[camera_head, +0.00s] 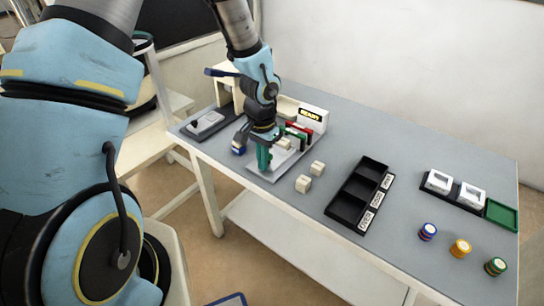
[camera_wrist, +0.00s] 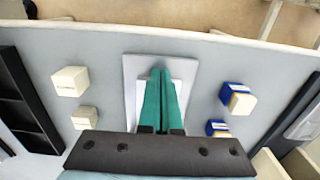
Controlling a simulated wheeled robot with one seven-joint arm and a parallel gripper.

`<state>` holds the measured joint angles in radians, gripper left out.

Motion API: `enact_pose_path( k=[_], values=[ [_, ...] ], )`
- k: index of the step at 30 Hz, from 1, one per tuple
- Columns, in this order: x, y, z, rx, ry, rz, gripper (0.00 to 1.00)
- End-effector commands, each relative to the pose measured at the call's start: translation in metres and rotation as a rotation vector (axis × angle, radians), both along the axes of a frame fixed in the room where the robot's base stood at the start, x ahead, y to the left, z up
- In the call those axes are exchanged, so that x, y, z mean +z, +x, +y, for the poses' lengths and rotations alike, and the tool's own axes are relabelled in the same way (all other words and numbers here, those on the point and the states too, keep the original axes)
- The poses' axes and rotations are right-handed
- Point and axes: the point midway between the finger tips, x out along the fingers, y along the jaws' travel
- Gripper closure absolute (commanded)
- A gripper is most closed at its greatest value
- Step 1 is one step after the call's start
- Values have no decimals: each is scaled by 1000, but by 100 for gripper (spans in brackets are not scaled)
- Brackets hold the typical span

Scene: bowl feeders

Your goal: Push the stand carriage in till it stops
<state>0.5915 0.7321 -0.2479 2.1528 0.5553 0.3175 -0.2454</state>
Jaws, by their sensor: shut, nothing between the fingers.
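The stand (camera_head: 313,118) is a white box with a READY sign at the back of the table's left part, with red, green and dark upright pieces in front. A light grey base plate (camera_head: 258,173) extends from it toward the table's front edge. A white slab, apparently the carriage, lies on the plate and shows in the wrist view (camera_wrist: 182,88), partly hidden by my fingers. My gripper (camera_head: 263,168) points down over the plate's front part, its green fingers shut and empty. In the wrist view the fingertips (camera_wrist: 163,72) are together; I cannot tell whether they touch the slab.
Cream blocks (camera_head: 303,184) stand right of the plate; blue-and-white blocks (camera_wrist: 238,98) stand on its other side. A black three-compartment tray (camera_head: 347,208) is further right. Coloured round stacks (camera_head: 460,248) and a green tray (camera_head: 502,214) are at the far right.

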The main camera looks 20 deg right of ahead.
Motion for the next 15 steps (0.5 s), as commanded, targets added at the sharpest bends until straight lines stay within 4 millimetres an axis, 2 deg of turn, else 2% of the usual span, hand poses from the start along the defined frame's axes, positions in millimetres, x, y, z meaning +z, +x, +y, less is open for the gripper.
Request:
enact_pose_path(
  k=[15],
  values=[
    [0,7,-14,1,-1,0,100]
  ],
)
